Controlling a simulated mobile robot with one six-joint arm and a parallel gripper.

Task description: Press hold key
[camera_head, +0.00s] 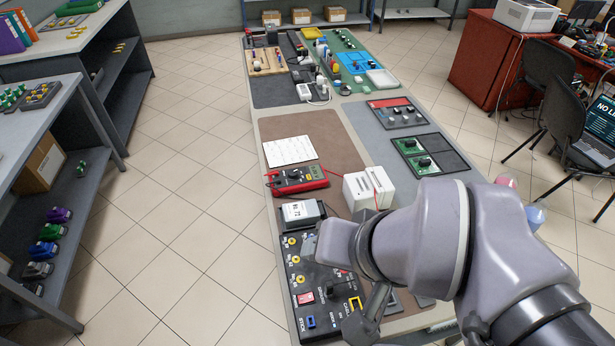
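A red multimeter (299,179) with a dark face, a small screen and a round dial lies on the brown mat in the head view. Its keys are too small for me to make out which one is the hold key. My grey arm reaches in from the lower right, and its wrist is over the black panel, nearer than the multimeter. A dark part of my gripper (362,322) shows below the wrist, apart from the multimeter. The fingertips are not clear, so I cannot tell whether it is open or shut.
A black panel (297,262) with yellow sockets and a boxy meter lies in front of the multimeter. A white box (368,187) with red leads stands right of it, and a white grid sheet (290,150) lies behind. Boards and bottles fill the far table. Floor at left is clear.

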